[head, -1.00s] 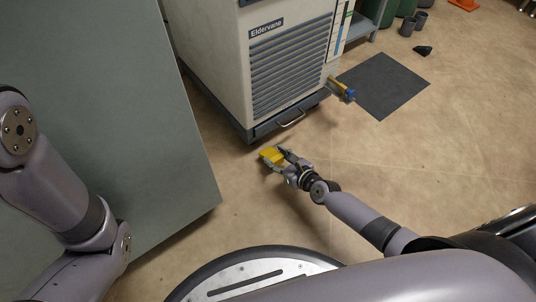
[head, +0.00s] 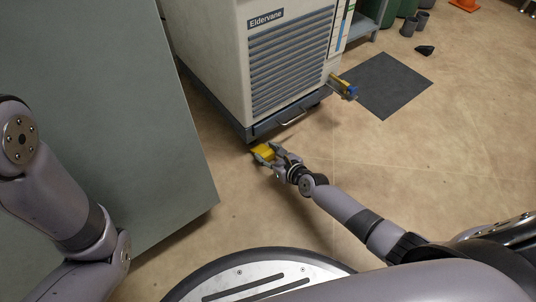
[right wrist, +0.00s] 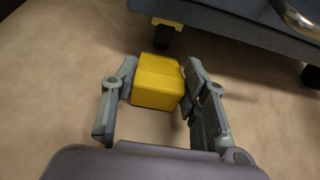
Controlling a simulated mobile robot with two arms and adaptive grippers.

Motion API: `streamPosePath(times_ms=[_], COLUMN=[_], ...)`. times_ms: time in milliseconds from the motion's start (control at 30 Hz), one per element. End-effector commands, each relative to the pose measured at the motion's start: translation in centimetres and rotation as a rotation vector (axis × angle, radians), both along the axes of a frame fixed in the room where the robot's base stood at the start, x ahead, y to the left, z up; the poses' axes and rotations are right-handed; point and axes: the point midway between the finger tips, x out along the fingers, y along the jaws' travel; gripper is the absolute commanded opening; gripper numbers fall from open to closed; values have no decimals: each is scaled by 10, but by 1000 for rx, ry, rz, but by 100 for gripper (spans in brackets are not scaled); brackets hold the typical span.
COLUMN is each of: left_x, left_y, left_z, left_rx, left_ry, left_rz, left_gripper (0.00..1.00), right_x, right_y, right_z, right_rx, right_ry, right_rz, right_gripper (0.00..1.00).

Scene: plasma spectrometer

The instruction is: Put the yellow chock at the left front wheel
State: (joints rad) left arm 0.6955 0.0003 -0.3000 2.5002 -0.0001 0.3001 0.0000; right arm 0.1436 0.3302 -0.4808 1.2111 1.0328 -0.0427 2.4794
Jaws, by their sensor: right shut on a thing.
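The yellow chock (head: 263,151) is between the fingers of my right gripper (head: 272,158), which is shut on it just in front of the cabinet's lower left corner. In the right wrist view the chock (right wrist: 157,82) sits between the two grey fingers of my right gripper (right wrist: 157,90). Ahead of it a dark wheel (right wrist: 163,37) shows under the cabinet's base, beside a small yellow piece (right wrist: 167,22). Another wheel (right wrist: 311,76) shows at the right edge. The spectrometer cabinet (head: 290,65) is marked Eldervane. My left gripper is out of view.
A large grey-green panel (head: 110,100) stands close on the left. A blue and yellow fitting (head: 344,88) sticks out at the cabinet's right side. A dark mat (head: 393,85) lies beyond it. The floor right of my arm (head: 450,150) is clear.

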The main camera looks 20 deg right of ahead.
Motion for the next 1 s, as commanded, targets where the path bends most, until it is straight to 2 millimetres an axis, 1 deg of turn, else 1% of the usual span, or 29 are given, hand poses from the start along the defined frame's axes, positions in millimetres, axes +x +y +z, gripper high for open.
streamPosePath(times_ms=[133, 167, 433, 467, 733, 867, 1000], left_x=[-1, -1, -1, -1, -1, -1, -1], left_y=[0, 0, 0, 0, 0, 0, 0], left_z=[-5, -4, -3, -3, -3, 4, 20], left_rx=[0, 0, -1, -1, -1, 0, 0], left_ry=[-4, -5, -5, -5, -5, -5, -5], left_rz=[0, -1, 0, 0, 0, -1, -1], left_gripper=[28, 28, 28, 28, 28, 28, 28], right_x=[0, 0, 0, 0, 0, 0, -22], right_y=[0, 0, 0, 0, 0, 0, -9], right_z=[-5, -5, -4, -4, -3, 3, 13], right_rx=[0, 0, 0, 0, 0, -1, -1], right_ry=[-1, 0, 0, 0, 0, 0, 4], right_rz=[-1, 0, 0, 0, 0, 0, 0], right_gripper=[10, 42, 60, 61, 61, 61, 61])
